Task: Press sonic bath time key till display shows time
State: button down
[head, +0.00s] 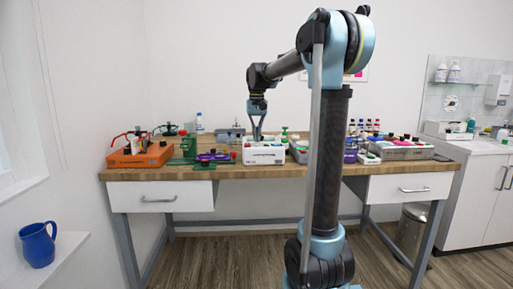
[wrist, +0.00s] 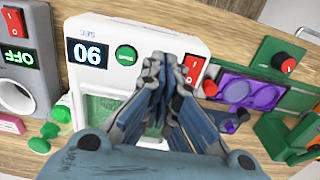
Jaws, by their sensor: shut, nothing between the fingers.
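The white device (wrist: 103,30), likely the sonic bath, has a dark display (wrist: 87,53) with two lit digits. They look like 06 as the picture stands, but the view seems upside down, so they may be 90. A round green key (wrist: 126,55) is beside the display, and a red rocker switch (wrist: 193,68) is farther right. My gripper (wrist: 166,68) is shut and empty, its tips over the panel between key and switch; contact cannot be told. In the head view my gripper (head: 257,138) points down over the white device (head: 263,157).
A grey device (wrist: 38,45) with its own display and red switch stands close left in the wrist view. Purple (wrist: 240,92) and green (wrist: 285,65) items stand to the right. In the head view, an orange device (head: 140,157) stands at the left of the crowded wooden bench (head: 200,173).

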jog(key=shift+f, duration=0.9)
dwell(0.6)
notch_tip(320, 180, up, 8)
dwell(1.2)
